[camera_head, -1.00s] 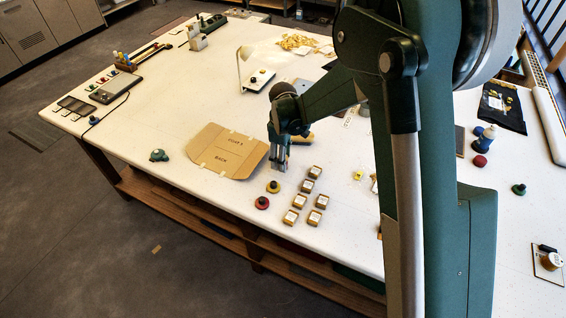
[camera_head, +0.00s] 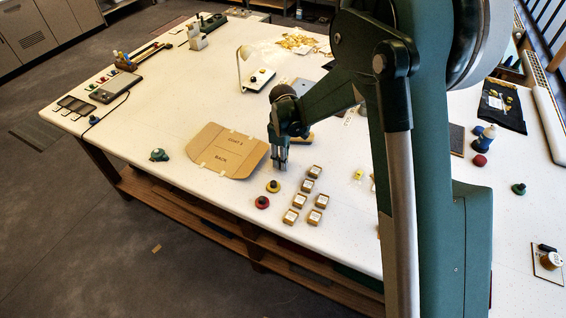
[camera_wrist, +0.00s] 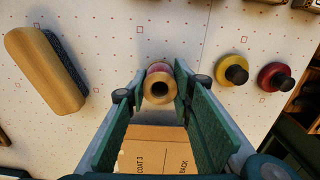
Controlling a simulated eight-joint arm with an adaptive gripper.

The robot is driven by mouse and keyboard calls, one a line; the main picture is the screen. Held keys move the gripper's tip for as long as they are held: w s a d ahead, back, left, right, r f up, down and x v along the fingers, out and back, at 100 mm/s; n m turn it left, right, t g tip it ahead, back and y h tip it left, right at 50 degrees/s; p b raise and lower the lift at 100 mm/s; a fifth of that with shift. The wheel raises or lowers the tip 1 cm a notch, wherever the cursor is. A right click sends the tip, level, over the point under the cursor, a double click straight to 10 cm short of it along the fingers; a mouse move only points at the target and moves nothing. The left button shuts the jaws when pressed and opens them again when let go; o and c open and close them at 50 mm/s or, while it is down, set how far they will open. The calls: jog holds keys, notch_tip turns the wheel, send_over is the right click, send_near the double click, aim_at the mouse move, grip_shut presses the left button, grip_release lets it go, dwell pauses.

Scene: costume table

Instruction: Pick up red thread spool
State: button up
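A small spool with a wooden end and a central hole (camera_wrist: 158,88), with a pinkish-red band behind it, stands between the fingertips of my gripper (camera_wrist: 159,80) in the wrist view. The fingers sit close on both sides of it; I cannot tell whether they touch it. In the head view my gripper (camera_head: 280,165) points down close to the white table (camera_head: 215,100), right of the brown cardboard pattern. The spool is hidden there, and its thread is mostly hidden in the wrist view.
The cardboard pattern (camera_head: 230,152) lies left of my gripper. A yellow piece (camera_head: 273,186) and a red piece (camera_head: 262,202), both with dark knobs, are nearby toward the front edge. Several small boxes (camera_head: 299,201) stand right of them. A wooden-backed brush (camera_wrist: 45,70) lies left in the wrist view.

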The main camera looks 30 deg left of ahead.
jog(key=shift+r, duration=0.1)
notch_tip(320, 180, up, 10)
jog(key=shift+b, duration=0.3)
dwell(0.6)
